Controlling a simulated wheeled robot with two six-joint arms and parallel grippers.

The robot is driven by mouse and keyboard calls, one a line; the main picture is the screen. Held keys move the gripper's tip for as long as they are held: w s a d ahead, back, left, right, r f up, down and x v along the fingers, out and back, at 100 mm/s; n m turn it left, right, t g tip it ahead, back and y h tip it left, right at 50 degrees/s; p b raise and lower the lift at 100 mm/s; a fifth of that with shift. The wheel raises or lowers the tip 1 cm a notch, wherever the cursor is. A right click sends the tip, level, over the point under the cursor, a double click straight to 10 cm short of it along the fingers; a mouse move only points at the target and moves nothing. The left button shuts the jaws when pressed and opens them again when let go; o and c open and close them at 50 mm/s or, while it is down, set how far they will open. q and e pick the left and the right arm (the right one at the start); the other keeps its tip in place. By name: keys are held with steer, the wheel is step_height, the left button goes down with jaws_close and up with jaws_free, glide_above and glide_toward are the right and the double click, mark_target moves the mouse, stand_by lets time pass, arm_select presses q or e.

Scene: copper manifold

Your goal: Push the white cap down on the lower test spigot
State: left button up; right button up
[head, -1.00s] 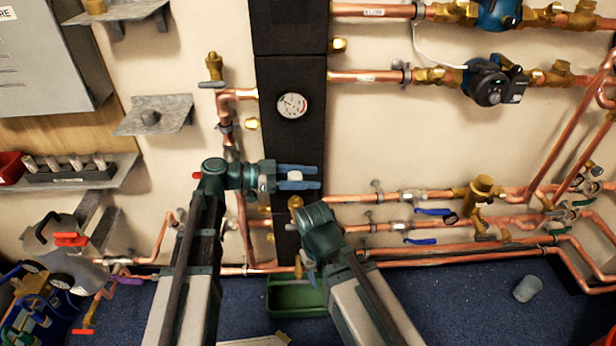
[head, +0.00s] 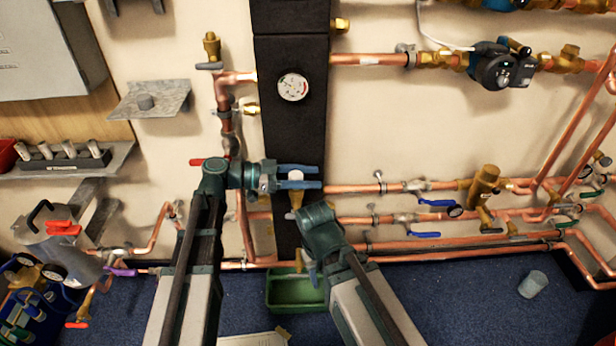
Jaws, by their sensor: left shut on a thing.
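My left gripper (head: 300,179) is shut on the white cap (head: 296,175), which shows between its two blue fingers in front of the black panel. A brass spigot (head: 296,199) stands directly below the cap, its top close under the fingers. I cannot tell whether cap and spigot touch. My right gripper (head: 311,270) is low, below the spigot and above the green tray. Its fingers are mostly hidden by its own wrist.
A round gauge (head: 292,87) sits above on the black panel (head: 291,130). Copper pipes with blue-handled valves run to the right. A green tray (head: 295,302) lies below on the blue floor. A grey shelf (head: 150,99) is at the left.

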mark_target(290, 213)
arm_select(q)
steer(key=shift+f+b, duration=1)
steer(key=shift+f, duration=0.05)
stand_by(0.6)
steer(key=o, duration=1.4)
steer(key=a, duration=0.4)
steer(key=a+r+p, duration=0.1)
steer(key=a, duration=0.4)
steer(key=s+a+r+p, duration=0.1)
steer(key=a, duration=0.3)
steer(key=shift+s+a+r, duration=0.1)
steer(key=shift+a, duration=0.2)
steer(key=shift+d, duration=0.1)
steer(key=s+d+f+n+y, duration=0.1)
steer(key=f, duration=0.1)
steer(key=s+d+f+n+g+y, duration=0.1)
steer(key=d+f, duration=0.1)
steer(key=s+d+f+y, duration=0.1)
steer(key=s+d+f, duration=0.1)
steer(key=shift+d+n+g, duration=0.15)
steer(key=shift+n+g, duration=0.25)
steer(key=s+a+f+n+y, duration=0.1)
steer(key=s+f+n+y, duration=1.05)
steer(key=y, duration=0.35)
steer(key=shift+m+h, duration=0.3)
steer(key=shift+m, duration=0.15)
step_height(290, 213, up, 31)
steer(key=p, duration=3.2)
steer(key=shift+s, duration=0.1)
